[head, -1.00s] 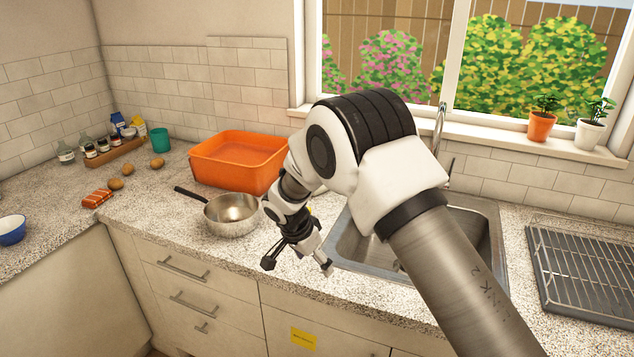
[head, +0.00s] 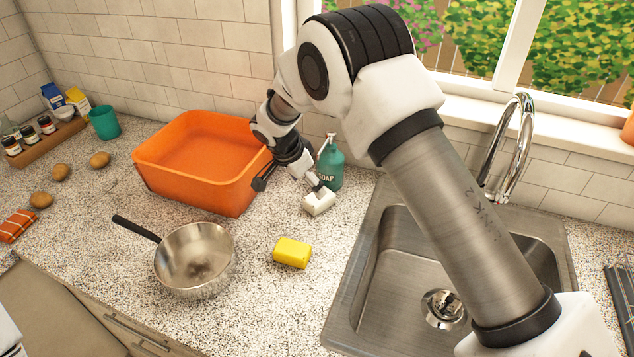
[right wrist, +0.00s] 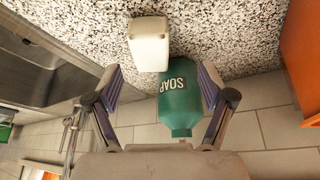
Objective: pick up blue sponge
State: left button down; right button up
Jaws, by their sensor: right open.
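I see no blue sponge in either view. A yellow sponge-like block (head: 292,253) lies on the counter between the pan and the sink. A white block (head: 319,202) lies farther back, in front of the green soap bottle (head: 331,168). My right gripper (head: 290,187) is open and empty, beside the orange tub and close to the white block. In the right wrist view my right gripper's fingers (right wrist: 160,82) are spread, with the soap bottle (right wrist: 180,108) between them in the picture and the white block (right wrist: 149,45) beyond the fingertips. My left gripper is out of view.
An orange tub (head: 160,180) stands left of my right gripper. A metal pan (head: 195,258) sits in front of it. The sink (head: 375,290) and its faucet (head: 510,150) are at the right. Counter around the yellow block is clear.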

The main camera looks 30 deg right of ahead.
aim_at(315, 199)
jog(key=shift+s+d+f+p, duration=0.1)
jog(key=shift+s+f+p, duration=0.75)
jog(key=shift+s+p, duration=0.2)
jog(key=f, duration=0.1)
jog(key=w+d+f, duration=0.1)
jog(key=f, duration=0.2)
jog(key=shift+w+d+f+p, duration=0.15)
jog(key=shift+w+d+p, duration=0.15)
jog(key=shift+d+p, duration=0.1)
jog(key=shift+s+a, duration=0.15)
jog(key=shift+c, duration=0.3)
jog(key=shift+s+a+r, duration=0.1)
jog(key=shift+s+r, duration=0.1)
jog(key=shift+r, duration=0.15)
jog(key=c, duration=0.9)
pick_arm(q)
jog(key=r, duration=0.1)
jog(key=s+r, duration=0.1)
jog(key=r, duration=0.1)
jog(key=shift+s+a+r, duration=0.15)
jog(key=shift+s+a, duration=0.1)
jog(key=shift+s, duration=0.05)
pick_arm(e)
jog(key=shift+o, duration=0.2)
jog(key=shift+f, duration=0.1)
